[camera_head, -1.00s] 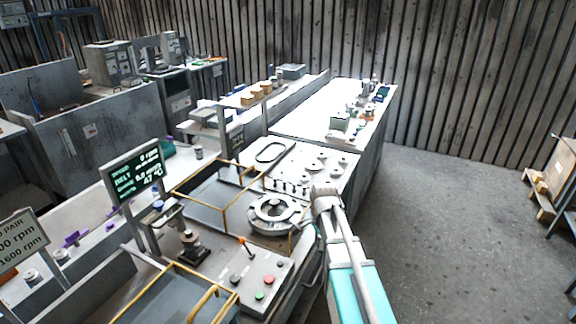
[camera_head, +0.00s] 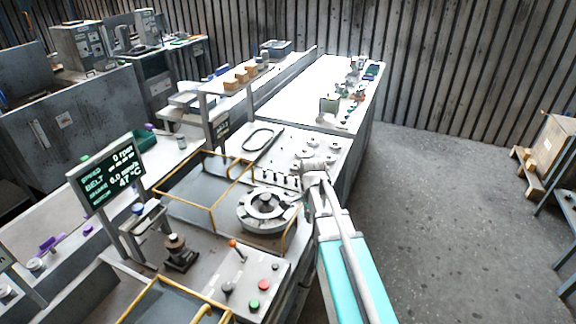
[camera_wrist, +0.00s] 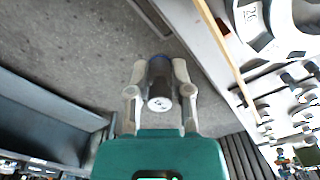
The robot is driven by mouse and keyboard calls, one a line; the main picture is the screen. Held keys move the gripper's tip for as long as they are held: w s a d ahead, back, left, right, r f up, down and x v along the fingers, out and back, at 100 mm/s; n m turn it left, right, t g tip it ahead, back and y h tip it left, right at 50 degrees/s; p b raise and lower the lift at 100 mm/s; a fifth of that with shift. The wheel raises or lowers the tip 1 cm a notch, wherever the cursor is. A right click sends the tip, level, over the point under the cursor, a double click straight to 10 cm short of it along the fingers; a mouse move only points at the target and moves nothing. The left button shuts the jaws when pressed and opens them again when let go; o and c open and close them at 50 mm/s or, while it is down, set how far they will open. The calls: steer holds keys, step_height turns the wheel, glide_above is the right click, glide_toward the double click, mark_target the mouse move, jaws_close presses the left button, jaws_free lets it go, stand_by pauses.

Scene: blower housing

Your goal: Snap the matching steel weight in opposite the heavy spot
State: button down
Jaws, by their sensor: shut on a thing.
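My gripper (camera_wrist: 160,90) is shut on a dark cylinder with a bright steel end face (camera_wrist: 160,103), which looks like a steel weight. It is held above the floor beside the bench edge in the wrist view. The round grey rotor ring with a central hub (camera_head: 248,212) sits on the machine bench, left of my arm in the head view. Part of the ring, with a dark marking, shows at the upper right of the wrist view (camera_wrist: 255,30). In the head view the fingers and the held piece cannot be made out. No heavy-spot mark is readable.
Yellow guard rails (camera_head: 211,222) stand left of the ring. A display (camera_head: 105,176) reads 0 rpm and 47 °C. A lever and red, green and black buttons (camera_head: 265,284) sit in front. Small parts (camera_head: 305,153) stand on the bench behind. Open floor (camera_head: 440,220) lies right.

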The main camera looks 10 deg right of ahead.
steer(key=w+a+r+p, duration=0.3)
steer(key=w+r+p, duration=0.7)
steer(key=w, duration=0.4)
steer(key=shift+a+r+p, duration=0.15)
steer(key=shift+r+p, duration=0.25)
steer(key=shift+f, duration=0.2)
step_height(320, 180, down, 16)
steer(key=b, duration=1.5)
steer(key=shift+r+b, duration=0.25)
steer(key=shift+b, duration=0.15)
steer(key=shift+f, duration=0.15)
steer(key=shift+s+b, duration=0.3)
steer(key=shift+b, duration=0.05)
steer(key=shift+s+f+b, duration=0.2)
steer(key=shift+s+b, duration=0.1)
steer(key=shift+b, duration=0.25)
